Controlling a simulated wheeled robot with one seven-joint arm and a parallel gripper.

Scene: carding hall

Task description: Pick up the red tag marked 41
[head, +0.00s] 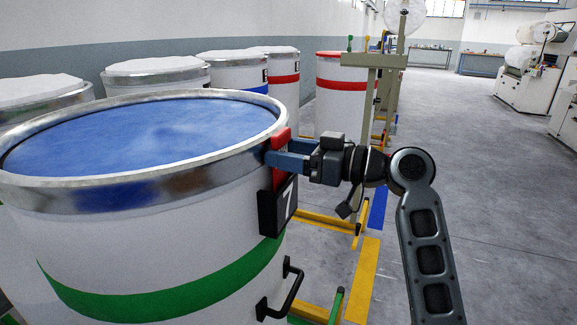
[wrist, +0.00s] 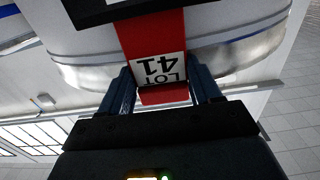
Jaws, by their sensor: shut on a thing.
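The red tag (wrist: 150,38) shows in the wrist view with a white label reading "LOT 41", upside down in the picture. In the head view the red tag (head: 281,150) hangs at the metal rim of the near can, its lower part behind a black plate marked 7. My gripper (wrist: 160,88) has its blue fingers on either side of the tag and is shut on it. In the head view my gripper (head: 283,158) reaches in from the right at rim height. The tag is still against the can's side. The far finger is partly hidden.
The near white can (head: 150,243) has a green band, a black handle (head: 283,291) and blue fibre (head: 140,133) inside. The black number plate (head: 278,207) is on its side. Several more cans stand behind. Open floor (head: 480,190) lies to the right.

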